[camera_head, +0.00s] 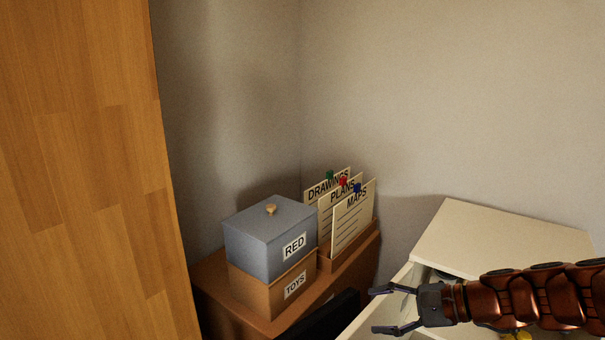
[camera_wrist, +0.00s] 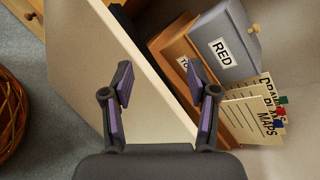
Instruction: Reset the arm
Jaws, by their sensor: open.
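My gripper (camera_head: 385,309) is at the lower right in the head view, on the end of my copper-coloured arm. Its two dark fingers are spread apart with nothing between them. In the wrist view the fingers (camera_wrist: 160,98) show purple inner pads and point toward a pale panel and the boxes beyond it. The gripper is to the right of the boxes and apart from them.
A grey box marked RED (camera_head: 270,235) sits on a brown box marked TOYS (camera_head: 280,290). Beside them, DRAWINGS, PLANS and MAPS cards (camera_head: 352,222) stand in a holder. A cream cabinet (camera_head: 500,236) is right; a wooden panel (camera_head: 85,170) left. A woven basket (camera_wrist: 12,115) stands on the floor.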

